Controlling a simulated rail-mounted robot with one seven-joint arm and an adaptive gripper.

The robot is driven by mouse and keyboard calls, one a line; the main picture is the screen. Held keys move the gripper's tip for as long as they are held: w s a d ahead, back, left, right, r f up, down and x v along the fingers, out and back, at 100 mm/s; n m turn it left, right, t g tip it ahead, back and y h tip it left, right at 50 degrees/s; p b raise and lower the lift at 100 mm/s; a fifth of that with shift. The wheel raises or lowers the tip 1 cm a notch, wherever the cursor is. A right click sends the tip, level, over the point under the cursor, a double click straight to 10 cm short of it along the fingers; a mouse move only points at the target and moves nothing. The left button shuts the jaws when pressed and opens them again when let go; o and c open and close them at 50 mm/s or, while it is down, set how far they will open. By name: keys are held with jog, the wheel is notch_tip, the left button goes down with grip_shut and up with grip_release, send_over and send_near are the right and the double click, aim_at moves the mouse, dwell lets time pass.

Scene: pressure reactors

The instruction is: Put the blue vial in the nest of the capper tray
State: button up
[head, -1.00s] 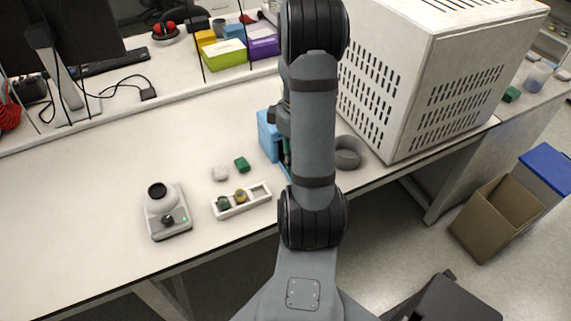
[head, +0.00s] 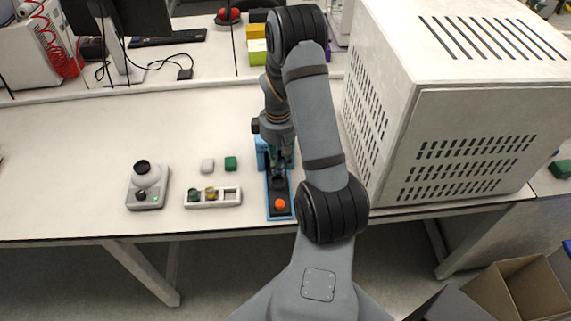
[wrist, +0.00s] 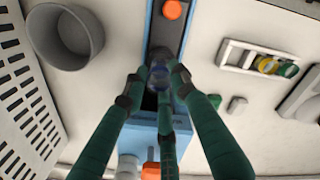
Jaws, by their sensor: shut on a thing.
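My gripper (wrist: 157,82) points down in the wrist view, its green fingers shut on the blue vial (wrist: 159,73), a small dark-blue round shape seen from above. The vial is over the dark capper tray (wrist: 170,38), which lies between blue side rails and has an orange knob (wrist: 172,10) at its outer end. I cannot tell whether the vial touches the tray, and the nest is hidden beneath it. In the head view, the blue capper (head: 262,150) stands at the bench's front, with the tray (head: 279,190) and orange knob (head: 280,204) showing below my gripper (head: 281,168).
A white rack (head: 230,203) with green and yellow vials stands left of the capper. White and green blocks (head: 230,163) lie behind it. A grey device (head: 148,187) is farther left. A large vented white cabinet (head: 455,130) stands right, with a grey bowl (wrist: 66,36) near it.

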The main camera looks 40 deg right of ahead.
jog(key=shift+w+d, duration=0.3)
jog(key=shift+w, duration=0.05)
jog(key=shift+w+f, duration=0.15)
jog(key=shift+w, duration=0.05)
jog(key=shift+w+a+f+b, duration=0.25)
jog(key=shift+a+f+b, duration=0.1)
jog(key=shift+f+b, duration=0.2)
jog(key=shift+s+d+f+b, duration=0.1)
jog(key=shift+f+b, duration=0.25)
jog(key=shift+f, duration=0.15)
jog(key=shift+s+d+f+b, duration=0.1)
jog(key=shift+f+b, duration=0.2)
jog(key=shift+f, duration=0.2)
jog(key=shift+w+a+f, duration=0.1)
jog(key=shift+w+f, duration=0.05)
jog(key=shift+f, duration=0.05)
jog(key=shift+b, duration=0.3)
jog(key=shift+f+b, duration=1.25)
jog(key=shift+f, duration=0.2)
jog(key=shift+f+b, duration=0.3)
jog(key=shift+b, duration=0.05)
